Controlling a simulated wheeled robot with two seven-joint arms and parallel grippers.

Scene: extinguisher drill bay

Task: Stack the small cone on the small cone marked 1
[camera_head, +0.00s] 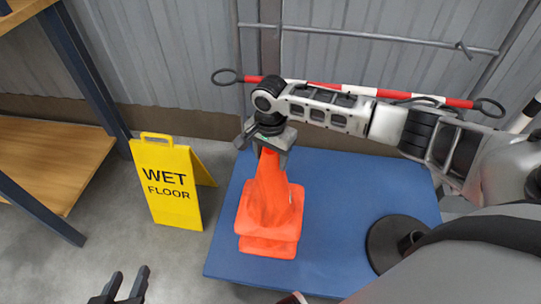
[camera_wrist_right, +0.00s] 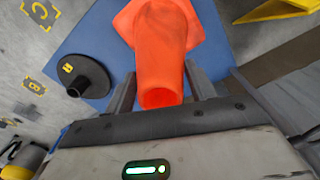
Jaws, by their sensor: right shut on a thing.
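My right gripper (camera_head: 268,142) is shut on the top of an orange small cone (camera_head: 270,190). In the right wrist view the cone (camera_wrist_right: 165,50) lies between its two fingers (camera_wrist_right: 158,92). The held cone is upright, and a second orange base (camera_head: 267,248) shows just below its base, so it sits over another cone. Most of that lower cone is hidden, and no number 1 shows. I cannot tell whether the upper cone is fully seated. My left gripper (camera_head: 125,285) is open and empty at the bottom left, away from the cones.
The cones stand on a blue platform (camera_head: 335,220). A black round base (camera_head: 382,245) is at its right. A yellow wet floor sign (camera_head: 168,183) stands left of the platform. A red and white bar (camera_head: 325,87) is behind my right arm. Wooden shelves (camera_head: 50,165) are at left.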

